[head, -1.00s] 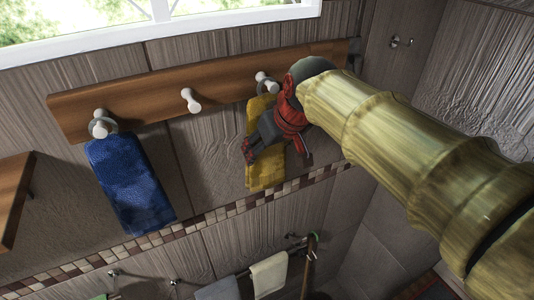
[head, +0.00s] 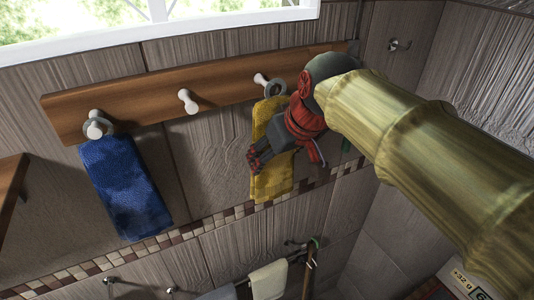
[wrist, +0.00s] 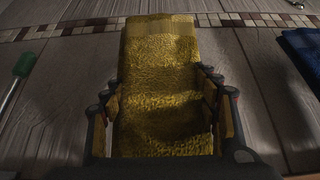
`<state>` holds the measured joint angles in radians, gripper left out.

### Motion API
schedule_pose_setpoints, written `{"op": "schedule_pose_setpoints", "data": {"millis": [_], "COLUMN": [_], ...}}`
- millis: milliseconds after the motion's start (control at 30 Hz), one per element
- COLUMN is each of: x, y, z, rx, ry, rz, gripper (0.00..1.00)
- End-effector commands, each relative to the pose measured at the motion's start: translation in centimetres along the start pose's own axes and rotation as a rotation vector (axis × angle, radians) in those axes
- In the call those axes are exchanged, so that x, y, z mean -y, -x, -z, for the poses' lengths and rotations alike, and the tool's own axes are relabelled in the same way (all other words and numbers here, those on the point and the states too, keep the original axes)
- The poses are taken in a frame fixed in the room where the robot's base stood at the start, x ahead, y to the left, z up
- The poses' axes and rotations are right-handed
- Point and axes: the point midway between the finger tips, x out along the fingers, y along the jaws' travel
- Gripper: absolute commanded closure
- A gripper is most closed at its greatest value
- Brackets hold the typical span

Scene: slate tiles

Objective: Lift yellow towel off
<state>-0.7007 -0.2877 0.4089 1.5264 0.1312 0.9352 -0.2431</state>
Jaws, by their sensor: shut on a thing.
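The yellow towel (head: 271,185) hangs from a grey ring (head: 275,88) at its top. The ring shows just right of the tip of the right white peg (head: 261,79) and looks clear of it, though the depth gap is hard to judge. My gripper (head: 258,160) is shut on the towel from the right side and hides part of it. In the wrist view the towel (wrist: 160,75) runs between the two fingers (wrist: 163,108).
A blue towel (head: 125,190) hangs by a ring on the left peg (head: 95,126). The middle peg (head: 187,98) is bare. The wooden board (head: 140,105) holds the pegs. Below, a rail carries a pale towel (head: 268,280). A hook (head: 399,45) is on the right wall.

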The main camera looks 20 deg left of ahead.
Motion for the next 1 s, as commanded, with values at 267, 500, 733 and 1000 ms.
{"op": "schedule_pose_setpoints", "data": {"millis": [267,500,733,1000], "x": [0.0,-0.1,0.0,0.0], "y": [3.3,6.1,7.4,7.6], "z": [-5.6,-9.8,-11.6,-11.8], "rx": [-0.003,-0.002,-0.001,0.001], "ry": [-0.001,-0.002,0.0,0.0], "rz": [-0.001,-0.002,0.0,0.0], "gripper": [0.67,0.67,0.67,0.67]}}
